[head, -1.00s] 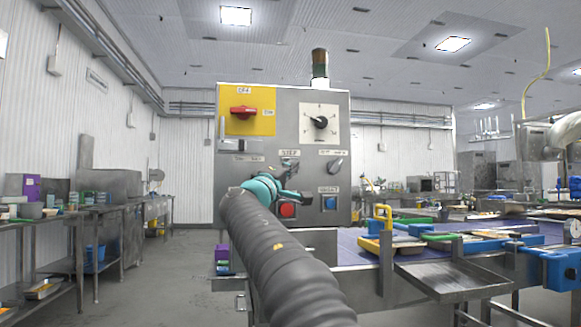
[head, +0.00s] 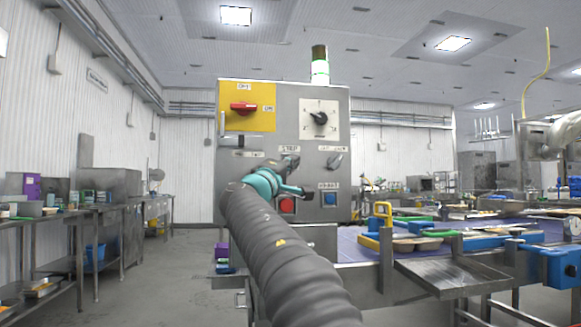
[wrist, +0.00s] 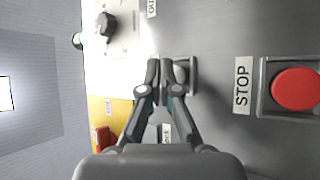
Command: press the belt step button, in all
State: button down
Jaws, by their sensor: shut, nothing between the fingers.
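The grey control panel (head: 262,160) stands ahead, with a STEP label (head: 289,148) on its front. In the wrist view a pale button (wrist: 181,76) in a grey square housing (wrist: 194,76) lies right at my fingertips and is partly hidden by them. I take it as the step button; its own label is not readable there. My gripper (wrist: 166,66) is shut and empty, with its fingertips at this button. I cannot tell whether they touch it. In the head view my gripper (head: 291,170) is in front of the panel, below the STEP label, and my arm hides part of the panel.
The red STOP button (wrist: 296,89) sits beside the step button; a blue button (head: 330,198) is also low on the panel. The blue belt (head: 352,246) with trays (head: 416,242) runs right.

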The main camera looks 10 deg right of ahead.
jog(key=shift+s, duration=0.15)
jog(key=s+b, duration=0.3)
jog(key=s, duration=0.2)
jog(key=shift+b, duration=0.35)
dwell(0.4)
jog(key=shift+d, duration=0.1)
dwell(0.4)
jog(key=s+d+f+m+g+y+p, duration=0.1)
jog(key=s+d+f+g+y, duration=0.4)
jog(key=f, duration=0.6)
jog(key=s+d+f+m+g+y+p, duration=0.1)
jog(key=s+d+f+y, duration=0.15)
jog(key=s+f, duration=0.65)
jog(key=s+a+f+m+g+y+p, duration=0.1)
jog(key=s+a+f+m+g+y, duration=0.1)
jog(key=s+f, duration=1)
jog(key=s+a+f+m+g+y+p, duration=0.1)
jog(key=s+a+f+g+y, duration=0.3)
jog(key=s+f, duration=0.8)
notch_tip(320, 180, down, 7)
jog(key=shift+s+a+f+m+y, duration=0.1)
jog(key=shift+s+a+m+y, duration=0.05)
jog(key=shift+a+m+y, duration=0.5)
